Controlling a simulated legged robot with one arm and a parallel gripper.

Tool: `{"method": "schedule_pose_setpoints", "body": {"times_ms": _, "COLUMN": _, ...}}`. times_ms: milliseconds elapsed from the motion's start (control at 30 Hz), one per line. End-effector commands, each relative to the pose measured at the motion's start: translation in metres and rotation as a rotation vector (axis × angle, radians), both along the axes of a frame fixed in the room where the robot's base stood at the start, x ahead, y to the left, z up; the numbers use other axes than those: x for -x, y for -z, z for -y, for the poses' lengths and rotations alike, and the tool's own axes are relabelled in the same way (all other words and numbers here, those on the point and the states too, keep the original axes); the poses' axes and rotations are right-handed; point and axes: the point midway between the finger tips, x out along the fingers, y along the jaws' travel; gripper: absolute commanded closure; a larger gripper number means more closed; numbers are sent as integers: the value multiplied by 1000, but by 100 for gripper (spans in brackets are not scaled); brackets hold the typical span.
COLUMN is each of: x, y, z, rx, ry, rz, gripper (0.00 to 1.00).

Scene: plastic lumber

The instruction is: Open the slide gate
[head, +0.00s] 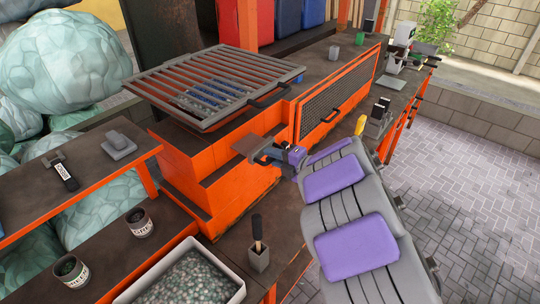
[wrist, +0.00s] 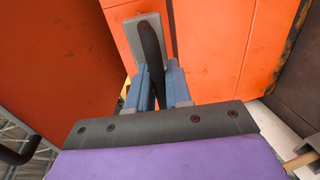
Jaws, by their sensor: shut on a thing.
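My gripper (head: 264,158) is at the front right of the orange hopper body (head: 225,140), below the slatted grate. In the wrist view, its two blue fingers (wrist: 160,90) are shut on a black handle (wrist: 151,50), one finger on each side. The handle stands in front of a light grey plate (wrist: 131,35) against the orange wall. It appears to be the slide gate's handle. In the head view, a flat brown plate (head: 251,146) juts out beside my gripper; I cannot tell whether it is the gate. The handle is hidden there.
A slatted grate (head: 215,85) with a black handle covers the hopper top. A mesh panel (head: 338,95) stands to the right. The paved floor at right is clear.

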Motion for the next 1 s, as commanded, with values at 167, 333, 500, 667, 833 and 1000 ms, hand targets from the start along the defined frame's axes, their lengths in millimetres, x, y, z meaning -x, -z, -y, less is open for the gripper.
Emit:
{"method": "schedule_pose_setpoints", "body": {"times_ms": 167, "x": 1, "y": 4, "z": 0, "rx": 5, "ry": 0, "rz": -8, "gripper": 74}}
{"method": "schedule_pose_setpoints", "body": {"times_ms": 333, "x": 1, "y": 2, "z": 0, "rx": 3, "ry": 0, "rz": -4, "gripper": 64}}
{"method": "schedule_pose_setpoints", "body": {"times_ms": 500, "x": 2, "y": 1, "z": 0, "rx": 2, "ry": 0, "rz": -2, "gripper": 64}}
{"method": "schedule_pose_setpoints", "body": {"times_ms": 667, "x": 5, "y": -1, "z": 6, "rx": 4, "ry": 3, "rz": -1, "gripper": 64}}
{"method": "schedule_pose_setpoints", "body": {"times_ms": 833, "x": 21, "y": -9, "z": 27, "rx": 5, "ry": 4, "rz": 3, "gripper": 64}}
{"method": "schedule_pose_setpoints", "body": {"times_ms": 1000, "x": 43, "y": -15, "z": 57, "rx": 6, "ry": 8, "rz": -2, "gripper": 64}}
